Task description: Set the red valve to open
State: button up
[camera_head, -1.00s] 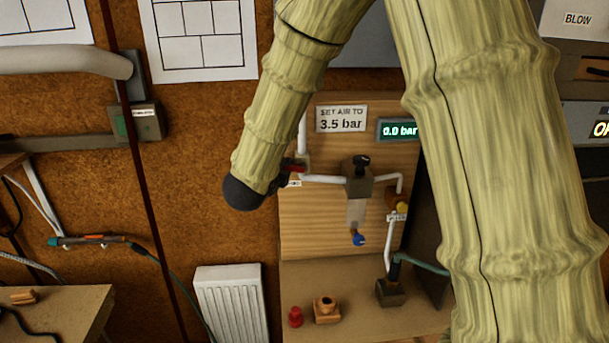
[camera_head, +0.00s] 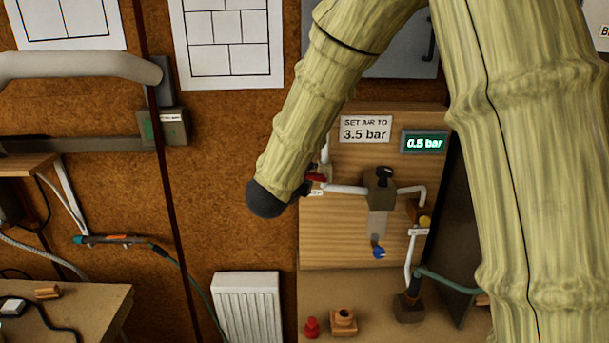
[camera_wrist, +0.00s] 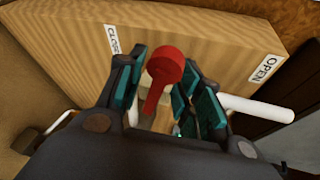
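The red valve (camera_wrist: 166,66) shows in the wrist view as a round red end with a narrow red bar running down between my fingers. My gripper (camera_wrist: 162,84) is open around it, one dark teal-padded finger on each side, with small gaps beside the bar. A CLOSE label (camera_wrist: 113,41) is to the left on the wooden board and an OPEN label (camera_wrist: 263,68) to the right. In the head view a bit of the red valve (camera_head: 316,178) shows beside my dark wrist, which hides most of my gripper. I cannot tell exactly where the handle points.
The wooden panel (camera_head: 330,235) carries white pipes, a grey regulator (camera_head: 380,185) with a black knob, a blue handle (camera_head: 378,252) and a yellow knob (camera_head: 425,221). The display (camera_head: 424,142) reads 0.5 bar. A red piece (camera_head: 312,327) and a wooden block (camera_head: 343,322) sit below.

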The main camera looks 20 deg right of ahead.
jog(key=v, duration=1.1)
jog(key=shift+s, duration=0.3)
jog(key=shift+a, duration=0.1)
